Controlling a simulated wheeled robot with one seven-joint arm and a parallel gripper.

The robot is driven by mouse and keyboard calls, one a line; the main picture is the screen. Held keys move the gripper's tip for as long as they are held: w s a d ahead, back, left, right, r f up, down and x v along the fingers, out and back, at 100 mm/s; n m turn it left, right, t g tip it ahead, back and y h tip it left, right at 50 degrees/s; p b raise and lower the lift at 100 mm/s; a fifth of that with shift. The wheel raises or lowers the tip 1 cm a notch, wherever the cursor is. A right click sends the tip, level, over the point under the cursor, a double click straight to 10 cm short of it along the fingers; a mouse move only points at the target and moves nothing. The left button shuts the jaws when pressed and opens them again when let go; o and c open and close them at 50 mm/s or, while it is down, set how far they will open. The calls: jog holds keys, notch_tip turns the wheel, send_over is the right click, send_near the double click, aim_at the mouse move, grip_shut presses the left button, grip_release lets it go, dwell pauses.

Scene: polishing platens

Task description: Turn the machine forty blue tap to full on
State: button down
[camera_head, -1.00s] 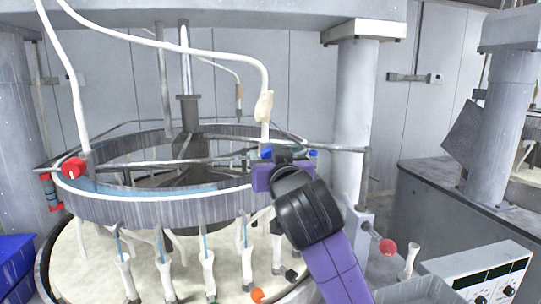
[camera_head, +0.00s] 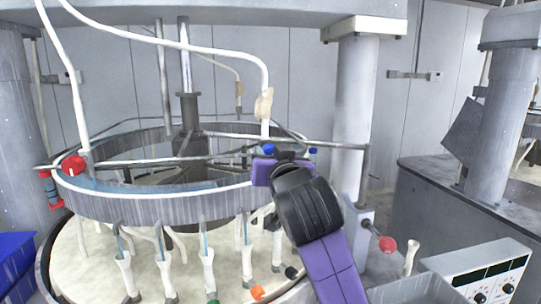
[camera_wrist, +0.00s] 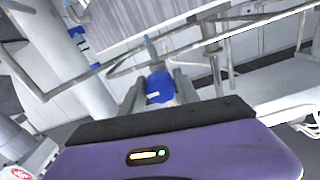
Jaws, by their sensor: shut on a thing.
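A blue tap (camera_wrist: 160,88) sits between the two fingers of my gripper (camera_wrist: 162,95) in the wrist view. The fingers are shut on it, and its round blue face with a small white mark shows. In the head view the blue tap (camera_head: 268,149) shows just above my purple and black gripper (camera_head: 276,158), at the right side of the ring-shaped trough (camera_head: 150,207). My wrist hides the pipework below the tap. I cannot read a machine number.
Another blue fitting (camera_head: 313,151) is just right of the tap. A red knob (camera_head: 73,166) is at the trough's left and another red knob (camera_head: 387,244) at the lower right. A grey column (camera_head: 352,120) stands behind my arm. A control box (camera_head: 490,278) is at the lower right.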

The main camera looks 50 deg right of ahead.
jog(key=m, duration=0.4)
jog(key=shift+a, duration=0.15)
jog(key=shift+m+b, duration=0.45)
jog(key=shift+m, duration=1.25)
jog(key=c, duration=0.9)
grip_release()
jog(key=b+v, duration=0.2)
jog(key=v, duration=0.5)
jog(key=shift+s+a, duration=0.15)
jog(key=shift+s, duration=0.2)
